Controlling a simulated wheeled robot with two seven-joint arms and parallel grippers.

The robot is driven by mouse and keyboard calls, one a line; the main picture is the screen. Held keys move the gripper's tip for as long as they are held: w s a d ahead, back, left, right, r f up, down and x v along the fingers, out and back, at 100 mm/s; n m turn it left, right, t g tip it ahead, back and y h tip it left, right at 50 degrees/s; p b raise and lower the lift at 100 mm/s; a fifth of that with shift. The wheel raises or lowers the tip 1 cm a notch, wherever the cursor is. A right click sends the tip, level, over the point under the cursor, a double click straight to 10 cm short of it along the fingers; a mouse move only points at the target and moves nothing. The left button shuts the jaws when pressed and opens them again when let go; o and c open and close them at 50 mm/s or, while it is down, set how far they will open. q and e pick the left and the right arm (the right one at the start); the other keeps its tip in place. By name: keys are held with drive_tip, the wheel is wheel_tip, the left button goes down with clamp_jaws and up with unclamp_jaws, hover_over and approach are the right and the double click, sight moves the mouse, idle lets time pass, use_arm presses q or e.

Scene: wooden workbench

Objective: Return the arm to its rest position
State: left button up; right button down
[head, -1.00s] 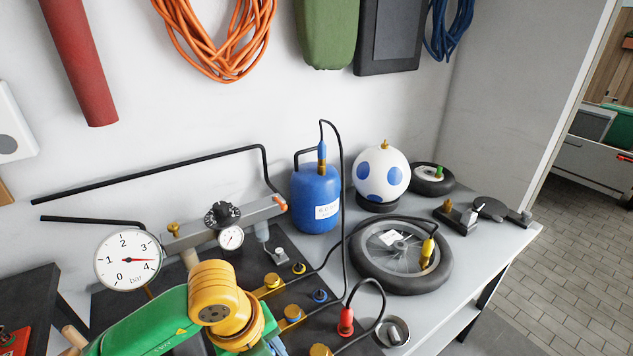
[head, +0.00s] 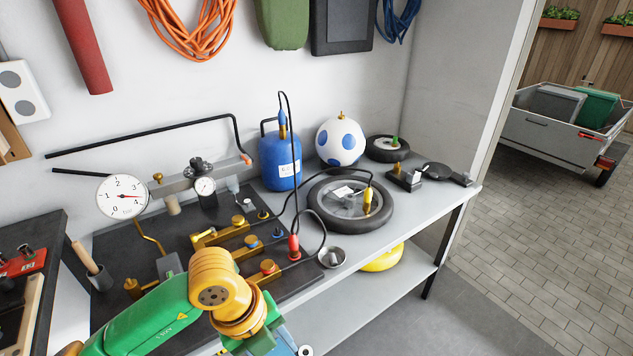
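My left arm comes in from the lower left, with a green link (head: 140,318) and a yellow joint (head: 226,288). It hangs in front of the bench's near edge. Below the joint, green and blue parts (head: 282,342) run off the bottom of the picture. The fingers of my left gripper do not show, so I cannot see whether it holds anything. My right arm and gripper are not in view.
On the workbench (head: 400,210) stand a round gauge (head: 122,197), a blue tank (head: 278,162), a white-and-blue ball (head: 340,142), a wheel (head: 318,212) and a red-tipped hose (head: 293,247). A yellow object (head: 383,258) lies on the lower shelf. Paved floor (head: 530,260) is free at right.

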use_arm(q)
drive_tip(key=s+d+g+h, duration=0.1)
drive_tip(key=d+g+h, duration=0.3)
drive_tip(key=d+h, duration=0.55)
drive_tip(key=w+d+r+n+t+h, duration=0.1)
drive_tip(key=w+n+t+h, duration=0.4)
drive_tip(key=w+n+t, duration=0.15)
drive_tip(key=w+a+f+n+t+y, duration=0.4)
drive_tip(key=w+a+f+n+t, duration=0.2)
drive_tip(key=f+n+t, duration=0.35)
drive_tip(key=s+a+f+n+y, duration=0.2)
drive_tip(key=a+f+n+y, duration=0.5)
drive_tip(key=f, duration=0.4)
drive_tip(key=s+a+f+n+g+y, duration=0.2)
drive_tip(key=s+a+f+g+y, duration=0.45)
drive_tip(key=s+f, duration=0.75)
drive_tip(key=s+a+f+n+g, duration=0.1)
drive_tip(key=s+a+f+g, duration=0.1)
drive_tip(key=s, duration=0.7)
drive_tip(key=s+a+f+n+g, duration=0.1)
drive_tip(key=s+a+f+g, duration=0.1)
drive_tip(key=s, duration=0.8)
wheel_tip(320, 180, down, 2)
drive_tip(key=shift+s+g, duration=0.3)
drive_tip(key=shift+g, duration=0.15)
